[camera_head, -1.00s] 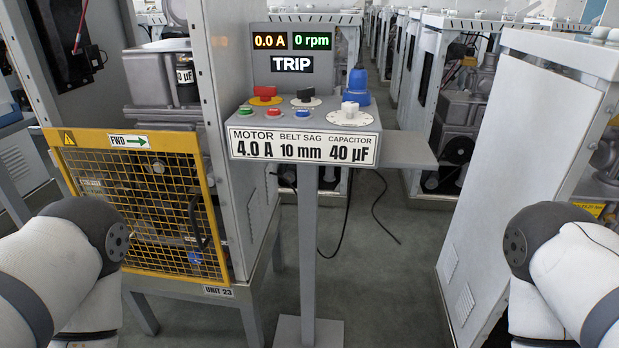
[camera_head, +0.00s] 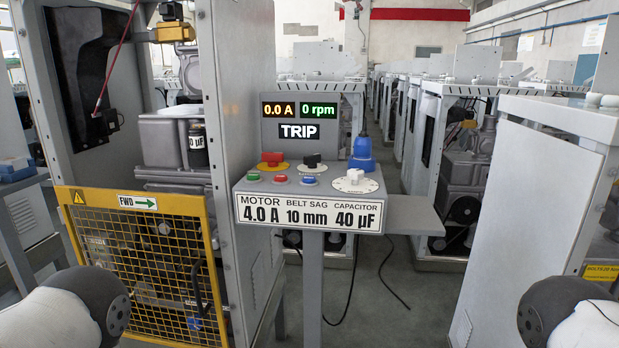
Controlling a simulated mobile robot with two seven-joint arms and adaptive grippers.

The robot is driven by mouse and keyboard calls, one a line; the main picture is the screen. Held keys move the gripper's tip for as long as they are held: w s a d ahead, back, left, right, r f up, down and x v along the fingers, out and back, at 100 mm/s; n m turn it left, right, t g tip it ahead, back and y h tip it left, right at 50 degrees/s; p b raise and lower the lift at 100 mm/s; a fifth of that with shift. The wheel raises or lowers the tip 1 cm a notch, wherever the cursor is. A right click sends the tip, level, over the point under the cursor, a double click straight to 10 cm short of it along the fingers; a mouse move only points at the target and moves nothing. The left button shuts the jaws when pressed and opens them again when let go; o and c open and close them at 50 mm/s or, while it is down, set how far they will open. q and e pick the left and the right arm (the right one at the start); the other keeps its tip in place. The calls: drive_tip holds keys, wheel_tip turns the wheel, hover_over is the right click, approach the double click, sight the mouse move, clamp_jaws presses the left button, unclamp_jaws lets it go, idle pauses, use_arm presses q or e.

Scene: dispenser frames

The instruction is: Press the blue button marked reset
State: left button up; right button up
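A small blue button (camera_head: 309,181) sits on the top face of the grey control stand (camera_head: 418,212), at the right end of a row with a green button (camera_head: 253,177) and a red button (camera_head: 280,179). Any marking on the blue button is too small to read. The display (camera_head: 300,131) behind it reads 0.0 A, 0 rpm and TRIP. Parts of both my arms show at the lower left and lower right corners, well apart from the stand. Neither gripper shows.
A machine with a yellow mesh guard (camera_head: 148,199) stands left, a grey cabinet (camera_head: 525,205) right. Floor shows between stand and cabinet.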

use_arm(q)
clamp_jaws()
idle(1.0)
